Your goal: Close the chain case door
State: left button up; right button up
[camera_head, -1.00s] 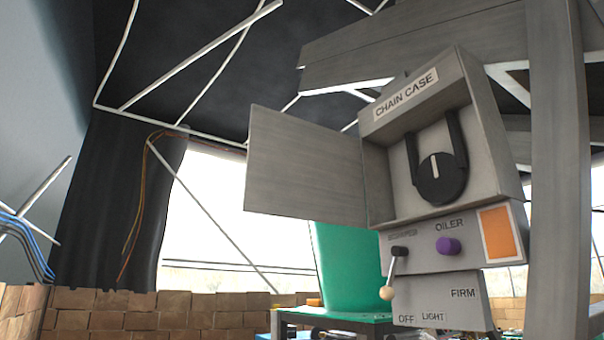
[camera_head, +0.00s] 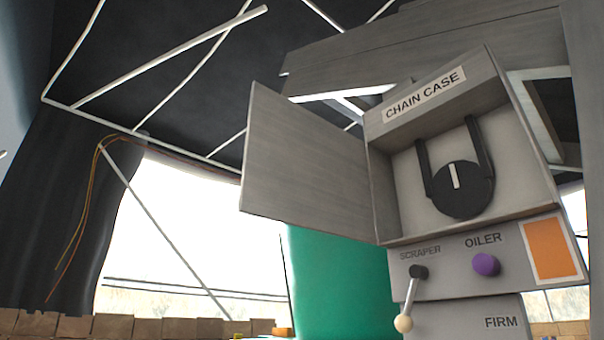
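The chain case (camera_head: 408,230) is a grey box with a sloped top labelled CHAIN CASE, at the right of the head view. Its door (camera_head: 305,165) is a flat grey panel on the left edge of the box, swung wide open to the left. Inside the open box a round black dial (camera_head: 462,198) with a white mark sits below a dark chain or belt loop. Neither of my grippers is in view.
Below the box, a panel carries a scraper lever (camera_head: 412,290) with a pale knob, a purple oiler knob (camera_head: 486,264) and an orange rectangle (camera_head: 551,249). A green object (camera_head: 335,280) stands behind the door. Grey beams (camera_head: 430,50) cross above the case.

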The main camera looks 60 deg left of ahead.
aim_at(300, 169)
jog(key=k+j, duration=0.1)
jog(key=j, duration=0.5)
jog(key=j+z, duration=0.1)
jog(key=j, duration=0.5)
jog(key=k+j, duration=0.15)
jog(key=j, duration=0.4)
jog(key=z, duration=0.05)
